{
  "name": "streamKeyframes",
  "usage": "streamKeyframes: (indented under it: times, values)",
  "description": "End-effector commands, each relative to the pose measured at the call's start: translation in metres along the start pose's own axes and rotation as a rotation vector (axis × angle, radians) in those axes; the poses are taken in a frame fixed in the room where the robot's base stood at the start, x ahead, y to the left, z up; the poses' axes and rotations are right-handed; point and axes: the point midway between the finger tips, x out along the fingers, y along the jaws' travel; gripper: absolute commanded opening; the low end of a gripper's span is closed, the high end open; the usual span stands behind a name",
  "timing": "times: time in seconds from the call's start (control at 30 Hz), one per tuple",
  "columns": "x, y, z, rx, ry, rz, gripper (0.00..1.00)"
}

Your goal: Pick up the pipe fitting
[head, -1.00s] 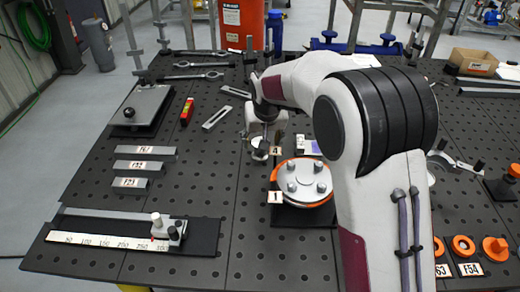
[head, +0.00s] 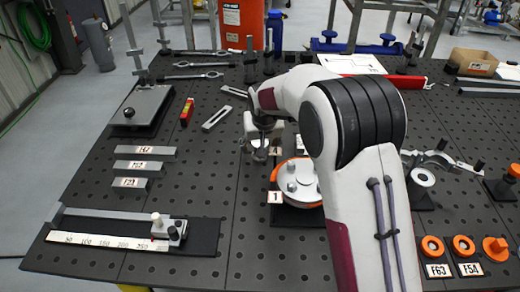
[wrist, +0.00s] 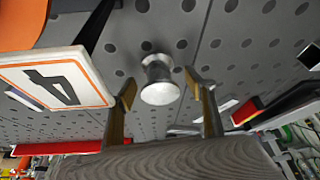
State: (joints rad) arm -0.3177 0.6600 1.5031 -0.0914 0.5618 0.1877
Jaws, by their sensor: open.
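The pipe fitting (wrist: 160,80) is a small silver piece with a narrow waist and flared ends. It stands on the black perforated table, and it also shows in the head view (head: 260,154), partly hidden under my gripper. My gripper (wrist: 160,90) is open. In the wrist view its two fingers lie to the left and right of the fitting, with a gap on each side. I cannot tell whether the fingertips are level with it. In the head view my gripper (head: 266,138) is low over the fitting.
A round orange-and-grey flange (head: 300,181) with studs sits close to the right of my gripper. A "4" label (head: 275,151) stands beside it; in the wrist view this label (wrist: 62,85) is near the left finger. A slotted bar (head: 217,117) lies to the left on bare table.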

Motion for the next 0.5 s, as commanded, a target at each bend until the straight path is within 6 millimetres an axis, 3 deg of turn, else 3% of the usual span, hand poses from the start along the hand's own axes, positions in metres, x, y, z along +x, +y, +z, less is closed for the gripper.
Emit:
streamKeyframes:
  times: [0.3, 0.5]
  values:
    - [-0.0004, -0.0001, 0.0, 0.0, 0.0, 0.0, 0.55]
    - [-0.0004, -0.0001, 0.0, 0.0, 0.0, 0.0, 0.09]
